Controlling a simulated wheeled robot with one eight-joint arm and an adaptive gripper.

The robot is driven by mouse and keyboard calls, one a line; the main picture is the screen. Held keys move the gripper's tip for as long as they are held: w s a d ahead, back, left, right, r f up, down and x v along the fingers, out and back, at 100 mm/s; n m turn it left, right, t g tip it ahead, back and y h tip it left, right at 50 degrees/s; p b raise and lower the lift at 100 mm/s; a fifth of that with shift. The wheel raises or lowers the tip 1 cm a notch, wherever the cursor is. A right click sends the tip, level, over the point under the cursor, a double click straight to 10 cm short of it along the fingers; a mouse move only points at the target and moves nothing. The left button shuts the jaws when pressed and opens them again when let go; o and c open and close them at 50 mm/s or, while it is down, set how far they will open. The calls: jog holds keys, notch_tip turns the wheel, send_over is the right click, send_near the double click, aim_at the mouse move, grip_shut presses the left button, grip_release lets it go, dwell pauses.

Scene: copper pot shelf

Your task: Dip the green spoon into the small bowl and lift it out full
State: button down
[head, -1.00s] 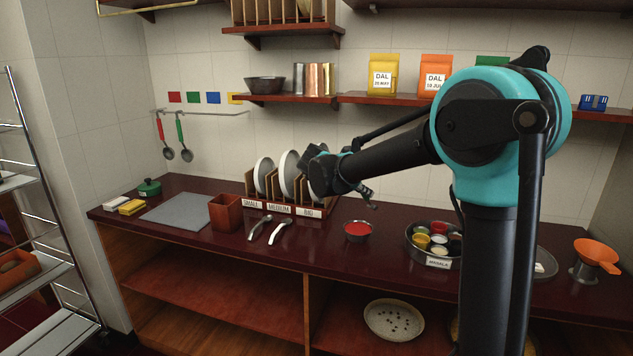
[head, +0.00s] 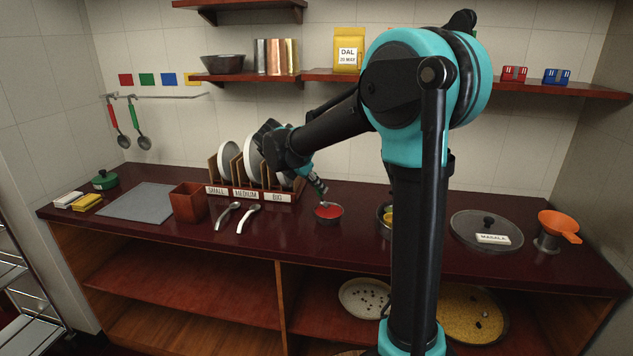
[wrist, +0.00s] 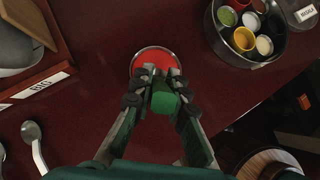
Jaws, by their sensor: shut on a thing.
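The small bowl (head: 328,219) is metal with red contents and stands on the dark red counter. It also shows in the wrist view (wrist: 138,56). My gripper (wrist: 161,78) is shut on the green spoon (wrist: 164,101), whose green handle points up towards the wrist camera. In the head view my gripper (head: 316,184) is just above the bowl. The spoon's lower end appears to reach down to the red contents. Its scoop is hidden by the handle and fingers in the wrist view, so how deep it is and whether it is filled cannot be told.
A plate rack (head: 285,197) stands close at the left, with two metal spoons (head: 247,217) before it. A masala tin (wrist: 243,30) with small cups is at the right, beside a lid (head: 470,241). A green-handled ladle (head: 133,114) hangs on the wall rail.

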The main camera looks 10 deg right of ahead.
aim_at(322, 194)
jog(key=shift+w+d+f+y, duration=0.1)
jog(key=shift+d+f+y, duration=0.1)
jog(key=shift+f, duration=0.55)
jog(key=shift+w+d+f+y, duration=0.1)
jog(key=shift+d+f+y, duration=0.1)
jog(key=shift+f, duration=0.85)
jog(key=f+h, duration=0.1)
jog(key=f+t+h, duration=0.1)
jog(key=h, duration=0.1)
jog(key=shift+s+a+t, duration=0.2)
jog(key=shift+a+t, duration=0.1)
jog(key=shift+a, duration=0.1)
jog(key=h, duration=0.1)
jog(key=f+t+h, duration=0.1)
jog(key=t+h, duration=0.1)
jog(key=shift+s+a+f, duration=0.15)
jog(key=shift+s+a, duration=0.1)
jog(key=shift+a, duration=0.15)
jog(key=h, duration=0.1)
jog(key=t+h, duration=0.1)
jog(key=shift+s+a+h, duration=0.3)
jog(key=shift+s+a, duration=0.05)
jog(key=shift+a, duration=0.05)
jog(key=shift+s+a+r+t, duration=0.1)
jog(key=shift+r+t, duration=0.1)
jog(key=shift+r, duration=0.5)
jog(key=shift+s+a+r+t, duration=0.1)
jog(key=shift+r+t, duration=0.1)
jog(key=shift+r, duration=0.45)
jog(key=shift+w+r, duration=0.1)
